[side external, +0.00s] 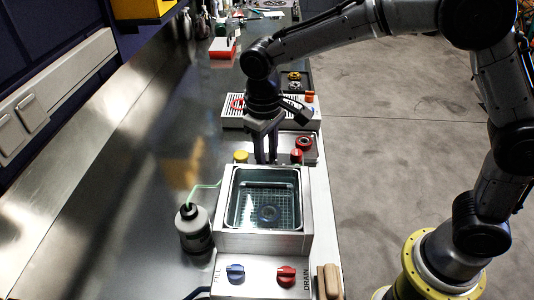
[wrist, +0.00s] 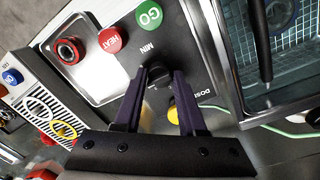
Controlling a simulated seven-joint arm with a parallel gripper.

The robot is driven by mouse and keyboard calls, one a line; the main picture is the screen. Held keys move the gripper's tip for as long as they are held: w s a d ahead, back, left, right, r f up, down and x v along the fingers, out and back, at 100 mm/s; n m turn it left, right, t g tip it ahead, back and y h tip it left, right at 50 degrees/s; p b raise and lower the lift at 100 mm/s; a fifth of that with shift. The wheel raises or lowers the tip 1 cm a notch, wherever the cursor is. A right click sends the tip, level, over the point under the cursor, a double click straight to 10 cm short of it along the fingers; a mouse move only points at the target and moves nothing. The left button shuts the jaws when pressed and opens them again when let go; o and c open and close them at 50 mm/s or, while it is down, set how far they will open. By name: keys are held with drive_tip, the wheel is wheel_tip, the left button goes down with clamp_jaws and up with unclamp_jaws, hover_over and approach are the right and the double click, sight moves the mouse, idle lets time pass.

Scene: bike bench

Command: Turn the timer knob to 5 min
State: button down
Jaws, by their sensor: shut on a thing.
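In the side view my gripper (side external: 266,160) reaches down to the panel behind the basin, and the knob is hidden there.
A green GO button (wrist: 149,13) and a red HEAT button (wrist: 110,40) are close to the fingers. A yellow knob (side external: 241,156) is left of my gripper. The water-filled basin (side external: 234,200) stands in front, with a bottle (side external: 194,230) to its left.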

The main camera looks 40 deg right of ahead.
drive_tip(key=shift+a+m, duration=0.1)
drive_tip(key=shift+m, duration=0.4)
drive_tip(key=c, duration=0.5)
unclamp_jaws()
drive_tip(key=r, duration=1.4)
drive_tip(key=shift+a, duration=0.4)
drive_tip(key=shift+f, duration=0.1)
